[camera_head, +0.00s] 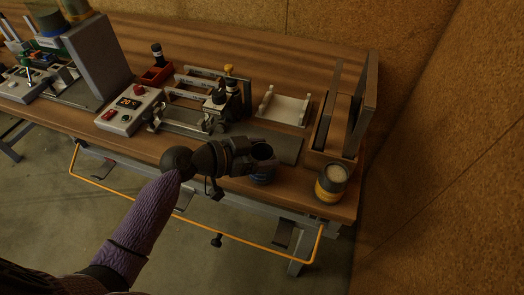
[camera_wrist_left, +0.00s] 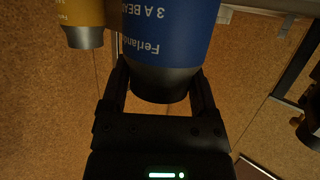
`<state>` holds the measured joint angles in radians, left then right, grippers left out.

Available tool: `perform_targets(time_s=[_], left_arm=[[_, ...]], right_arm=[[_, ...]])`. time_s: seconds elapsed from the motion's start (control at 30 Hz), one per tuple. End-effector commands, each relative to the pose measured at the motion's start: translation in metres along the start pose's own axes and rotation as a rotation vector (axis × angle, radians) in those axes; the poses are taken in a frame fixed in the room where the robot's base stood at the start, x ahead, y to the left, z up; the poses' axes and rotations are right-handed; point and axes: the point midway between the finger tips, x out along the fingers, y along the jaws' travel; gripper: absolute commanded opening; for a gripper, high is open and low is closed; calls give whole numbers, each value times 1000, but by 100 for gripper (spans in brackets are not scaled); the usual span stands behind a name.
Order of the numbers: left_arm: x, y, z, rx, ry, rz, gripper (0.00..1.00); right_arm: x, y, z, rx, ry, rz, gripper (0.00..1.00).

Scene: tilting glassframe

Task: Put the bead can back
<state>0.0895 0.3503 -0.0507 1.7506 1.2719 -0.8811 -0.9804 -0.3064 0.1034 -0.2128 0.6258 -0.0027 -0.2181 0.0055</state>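A blue bead can (camera_wrist_left: 165,35) with upside-down white lettering, partly readable as "3 A BEAD", fills the top middle of the left wrist view. Its dark end sits between the two fingers of my left gripper (camera_wrist_left: 160,90), which appear to touch it on both sides. In the head view my left gripper (camera_head: 262,155) is at the bench's front edge. A strip of the blue can shows below it there (camera_head: 263,178); I cannot tell whether the can rests on the bench or is lifted. My right gripper is not in view.
A yellow-banded can (camera_head: 330,184) with pale contents stands at the bench's front right corner, before an upright grey frame (camera_head: 363,100). A white cradle (camera_head: 284,106), a control box (camera_head: 129,108) and small bottles stand behind my gripper. An orange rail (camera_head: 180,222) runs along the front.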

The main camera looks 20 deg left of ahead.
Motion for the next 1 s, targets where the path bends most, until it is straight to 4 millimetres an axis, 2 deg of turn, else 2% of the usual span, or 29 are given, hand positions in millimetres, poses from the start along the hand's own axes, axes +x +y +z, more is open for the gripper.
perform_targets(time_s=[0.03, 0.1, 0.37, 0.47, 0.7, 0.8, 1.0], left_arm=[[0, 0, 0, 0, 0, 0, 89], [0, 0, 0, 0, 0, 0, 100], [-2, 0, -6, 0, 1, 0, 100], [-18, -1, -3, 0, -2, -3, 100], [-81, 0, -2, -1, -5, -1, 100], [-103, 0, -2, -1, -3, -1, 100], [-121, 0, -3, 0, 0, 1, 100]], right_arm=[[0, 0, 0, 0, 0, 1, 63], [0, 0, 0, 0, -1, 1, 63], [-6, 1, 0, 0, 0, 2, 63], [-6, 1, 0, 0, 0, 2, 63], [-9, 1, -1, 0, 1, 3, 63], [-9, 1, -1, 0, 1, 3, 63], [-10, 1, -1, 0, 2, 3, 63]])
